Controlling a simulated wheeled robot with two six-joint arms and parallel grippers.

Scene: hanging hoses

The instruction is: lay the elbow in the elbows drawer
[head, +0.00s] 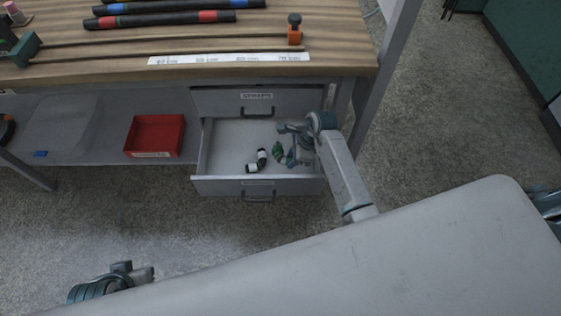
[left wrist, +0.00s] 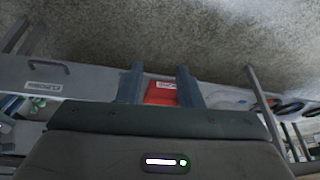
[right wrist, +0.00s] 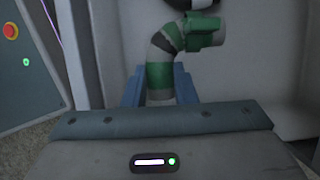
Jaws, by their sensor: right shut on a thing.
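The lower drawer (head: 228,140) is pulled open; its front label is unreadable from here. My right gripper (head: 290,143) is over its right part, shut on a green and grey elbow (head: 278,149). In the right wrist view the elbow (right wrist: 162,75) stands up between the fingers (right wrist: 159,88), its bent end to the right. I cannot tell whether it touches the drawer floor. A black and white elbow (head: 261,158) lies in the drawer, left of the held one. My left gripper (left wrist: 159,85) is open and empty, away from the drawer.
The closed upper drawer (head: 258,99) sits above the open one. A red bin (head: 154,135) stands on the lower shelf (head: 85,130) to the left. Hoses (head: 170,19) lie on the wooden bench top (head: 200,45). The drawer's left part is clear.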

